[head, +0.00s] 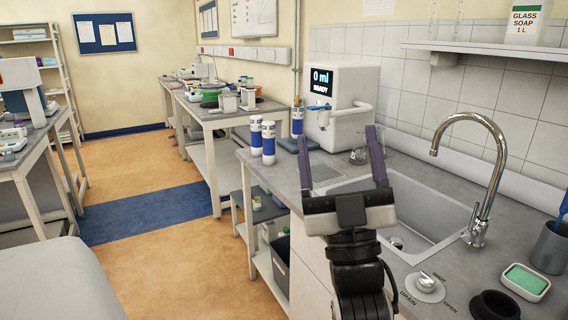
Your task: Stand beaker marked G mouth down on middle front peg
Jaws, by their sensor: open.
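My gripper (341,143) is open and empty, its two purple-padded fingers pointing up and away over the near edge of the sink (412,216). A small clear glass vessel (358,157) stands on the counter behind the sink, close to the right finger in the picture and partly hidden by it. It may be a beaker, but I cannot read any letter on it. I cannot make out a beaker marked G or a row of pegs in this view.
A white dispenser (340,92) reads "0 ml READY". Blue-and-white bottles (262,140) stand left of it. The curved tap (478,170) rises at the sink's right.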

